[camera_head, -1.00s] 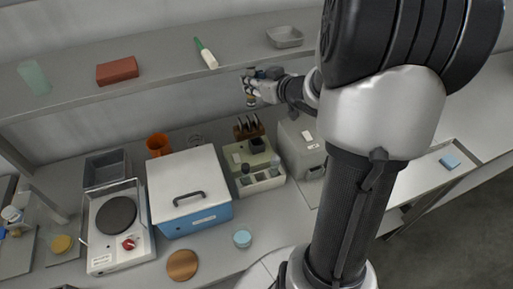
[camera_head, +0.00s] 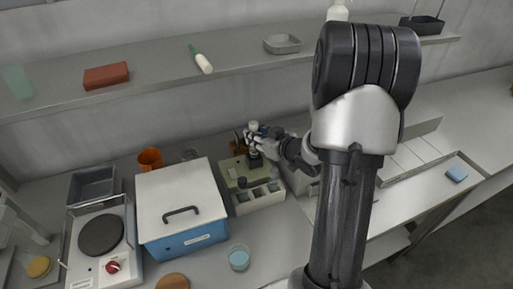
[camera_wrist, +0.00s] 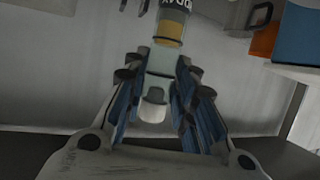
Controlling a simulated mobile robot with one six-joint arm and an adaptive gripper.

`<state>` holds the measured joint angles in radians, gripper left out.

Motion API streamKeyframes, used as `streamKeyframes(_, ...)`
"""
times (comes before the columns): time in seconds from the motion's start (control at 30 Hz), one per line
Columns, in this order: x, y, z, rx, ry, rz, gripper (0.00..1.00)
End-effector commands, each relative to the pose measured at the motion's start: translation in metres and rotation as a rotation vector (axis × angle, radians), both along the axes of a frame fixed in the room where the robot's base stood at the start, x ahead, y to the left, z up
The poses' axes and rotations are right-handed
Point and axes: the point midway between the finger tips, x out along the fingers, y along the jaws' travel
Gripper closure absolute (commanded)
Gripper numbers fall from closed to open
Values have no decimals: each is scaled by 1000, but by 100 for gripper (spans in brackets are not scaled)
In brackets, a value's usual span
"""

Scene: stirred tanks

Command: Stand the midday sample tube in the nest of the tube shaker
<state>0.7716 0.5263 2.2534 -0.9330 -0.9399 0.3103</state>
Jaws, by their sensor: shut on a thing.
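My gripper (camera_head: 257,138) is shut on the sample tube (camera_wrist: 168,35), which has amber contents and a dark label band ending in "DAY"; the rest of the label is cut off. The tube lies between the finger pads in the wrist view (camera_wrist: 163,62), its pale end toward my palm. In the head view the tube's pale top (camera_head: 253,125) shows above the fingers. The tube shaker (camera_head: 236,174) is an olive-green box directly below. Its dark nest is largely hidden by my gripper and the tube. I cannot tell whether the tube's foot touches the nest.
A cream tray (camera_head: 241,208) with compartments stands in front of the shaker. A blue box with a white lid (camera_head: 180,200) is to the left, and an orange cup (camera_head: 150,158) behind it. The shelf (camera_head: 130,92) runs above and behind. A blue-topped jar (camera_head: 239,258) stands in front.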

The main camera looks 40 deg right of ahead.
Motion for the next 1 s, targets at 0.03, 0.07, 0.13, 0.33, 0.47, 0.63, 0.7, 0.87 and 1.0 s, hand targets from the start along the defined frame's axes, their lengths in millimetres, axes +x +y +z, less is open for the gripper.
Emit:
streamKeyframes(0.03, 0, 0, -9, 2, 2, 0, 99)
streamKeyframes(0.07, 0, 0, -14, 3, 2, 0, 99)
streamKeyframes(0.13, 0, 0, -26, 3, 3, 0, 99)
streamKeyframes(0.33, 0, 0, -39, 1, 0, 0, 99)
streamKeyframes(0.47, 0, 0, -37, 0, 0, 0, 99)
streamKeyframes(0.63, 0, 0, -42, 1, 1, 0, 99)
streamKeyframes(0.7, 0, 0, -41, 1, 1, 0, 71)
streamKeyframes(0.87, 0, 0, -41, 1, 1, 0, 60)
streamKeyframes(1.0, 0, 0, -41, 1, 1, 0, 55)
